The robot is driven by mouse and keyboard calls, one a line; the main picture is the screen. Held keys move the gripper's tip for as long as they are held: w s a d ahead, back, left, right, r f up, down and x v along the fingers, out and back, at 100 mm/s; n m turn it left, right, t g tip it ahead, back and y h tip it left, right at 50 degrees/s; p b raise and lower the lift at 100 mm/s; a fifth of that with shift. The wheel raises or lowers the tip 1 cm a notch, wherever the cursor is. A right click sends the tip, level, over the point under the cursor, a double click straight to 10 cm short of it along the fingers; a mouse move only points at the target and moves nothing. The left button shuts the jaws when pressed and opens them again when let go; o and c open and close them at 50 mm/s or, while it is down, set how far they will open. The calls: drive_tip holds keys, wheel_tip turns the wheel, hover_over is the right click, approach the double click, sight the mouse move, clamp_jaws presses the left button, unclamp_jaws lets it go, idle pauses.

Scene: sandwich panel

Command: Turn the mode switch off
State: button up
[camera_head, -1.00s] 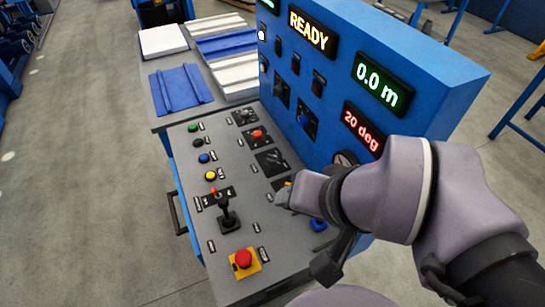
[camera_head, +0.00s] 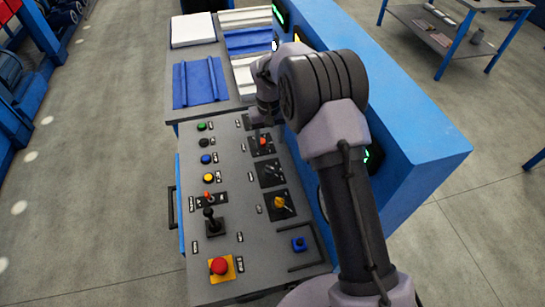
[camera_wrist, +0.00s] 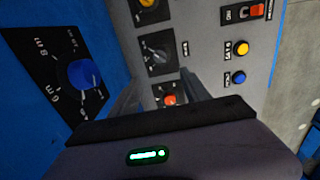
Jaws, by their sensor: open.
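The sloping control panel (camera_head: 240,215) carries several rotary switches; their labels are too small to read, so I cannot tell which one is the mode switch. An orange-red knob (camera_head: 263,142), a black rotary switch (camera_head: 270,174) and a yellow knob (camera_head: 279,203) sit in a column on dark plates. My gripper (camera_head: 264,117) is over the far end of this column. In the wrist view my open gripper (camera_wrist: 162,88) has the orange-red knob (camera_wrist: 170,99) showing between its fingers, with no visible grip. The black rotary switch (camera_wrist: 157,55) lies beyond it.
The blue upright console (camera_head: 420,165) stands close on the right, with a blue dial (camera_wrist: 84,74) on its face. A joystick (camera_head: 210,218) and a red emergency button (camera_head: 219,266) are at the left. Blue and white panels lie behind.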

sight(270, 167)
wheel_tip(270, 167, down, 16)
drive_tip(key=b, duration=0.3)
drive_tip(key=shift+r, duration=0.2)
clamp_jaws()
